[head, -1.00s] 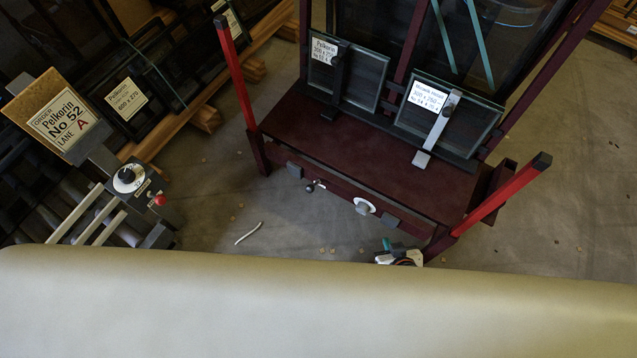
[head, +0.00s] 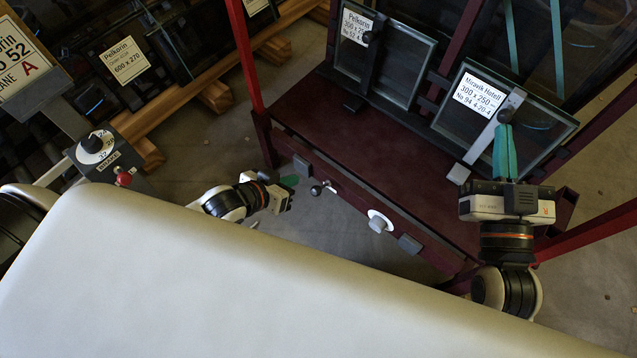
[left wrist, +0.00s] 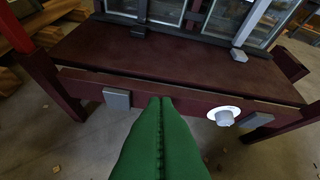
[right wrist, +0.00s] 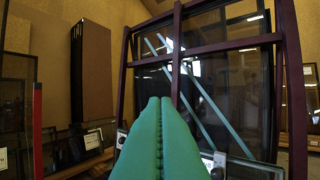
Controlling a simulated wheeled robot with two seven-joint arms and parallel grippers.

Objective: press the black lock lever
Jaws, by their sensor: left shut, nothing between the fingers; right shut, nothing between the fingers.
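A small lever with a dark ball end (head: 317,189), which looks like the lock lever, sits on the front rail of the dark red frame (head: 350,190). My left gripper (head: 290,183) is shut and empty, just left of this lever in the head view; I cannot tell whether they touch. In the left wrist view its green fingertips (left wrist: 161,99) point at the front rail, and the lever does not show, likely hidden behind them. My right gripper (head: 505,128) is shut and empty, with its tips by the dark knob of the light clamp (head: 496,136); contact is unclear.
A white round knob (head: 378,222) is on the rail right of the lever. Two labelled glass panes, left (head: 407,67) and right (head: 545,122), stand on the frame. A control box with a red button (head: 123,178) stands at left. A red post (head: 244,55) rises left of the lever.

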